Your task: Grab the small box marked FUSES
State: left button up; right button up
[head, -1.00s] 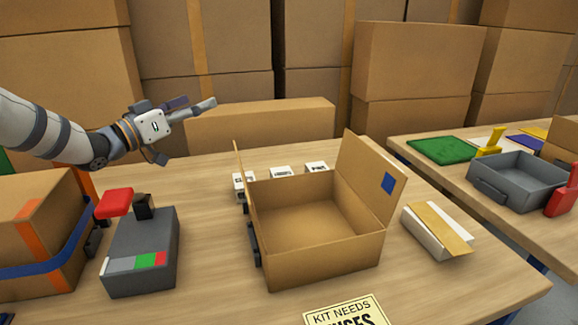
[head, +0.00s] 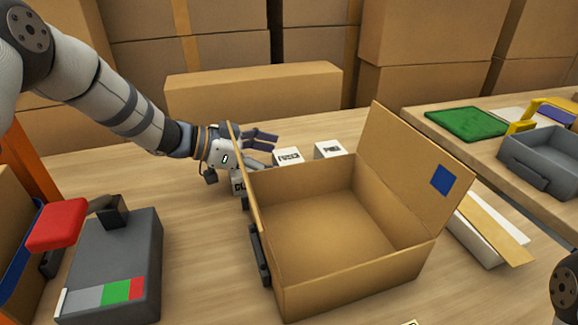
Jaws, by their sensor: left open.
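The middle one (head: 288,158) and the right one (head: 330,149) show more. The print is too small to read surely, so I cannot tell which is marked FUSES. My right gripper is out of view.
The open carton (head: 350,270) stands in front of the boxes, its left flap raised close to my left gripper. A grey device with a red part (head: 57,224) is at left. A flat white-and-tan box (head: 480,235) lies at right. A long carton (head: 255,98) stands behind.

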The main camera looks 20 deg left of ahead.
pick_arm(q)
jog(key=shift+x, duration=0.95)
jog(key=shift+a, duration=0.1)
jog(key=c, duration=1.3)
jog(key=shift+c, duration=0.2)
